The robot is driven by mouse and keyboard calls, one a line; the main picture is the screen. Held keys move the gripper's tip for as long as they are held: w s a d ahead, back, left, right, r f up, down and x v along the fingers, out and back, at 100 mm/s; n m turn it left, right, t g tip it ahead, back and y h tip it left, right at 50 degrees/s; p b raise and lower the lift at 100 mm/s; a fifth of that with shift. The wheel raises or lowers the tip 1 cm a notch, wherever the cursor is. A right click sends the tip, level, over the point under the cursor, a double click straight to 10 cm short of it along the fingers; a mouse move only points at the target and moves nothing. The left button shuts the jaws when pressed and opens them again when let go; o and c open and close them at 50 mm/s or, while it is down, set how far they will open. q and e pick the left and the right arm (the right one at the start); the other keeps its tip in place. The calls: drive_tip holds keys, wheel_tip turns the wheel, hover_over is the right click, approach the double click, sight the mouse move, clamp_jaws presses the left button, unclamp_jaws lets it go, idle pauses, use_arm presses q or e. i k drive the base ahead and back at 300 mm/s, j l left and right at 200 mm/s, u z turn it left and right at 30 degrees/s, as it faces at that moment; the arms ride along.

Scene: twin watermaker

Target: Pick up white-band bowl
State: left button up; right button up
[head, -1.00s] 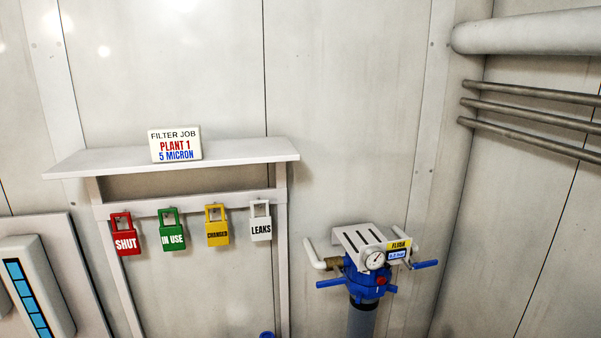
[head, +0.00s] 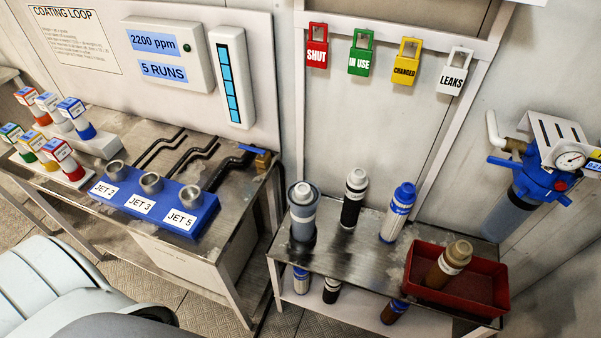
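Several upright cylinders stand on a metal-topped bench. At its left is a grey cylinder with a white upper part (head: 303,212). Beside it is a black cylinder with a white top (head: 354,198). Further right is a white cylinder with a blue top (head: 397,212). A brown cylinder with a pale band (head: 450,264) leans in a red tray (head: 488,304). I cannot tell for sure which one is the white-band bowl; the grey one with the white upper part looks closest. Neither of my grippers is in view.
More cylinders stand on the bench's lower shelf (head: 350,312). A blue block with JET labels (head: 155,207) sits on a table to the left. A blue filter housing (head: 540,180) hangs on the wall at right. Coloured tags (head: 361,55) hang above the bench.

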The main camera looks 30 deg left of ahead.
sight(303, 219)
drive_tip(key=j+u, duration=0.1)
drive_tip(key=u, duration=0.6)
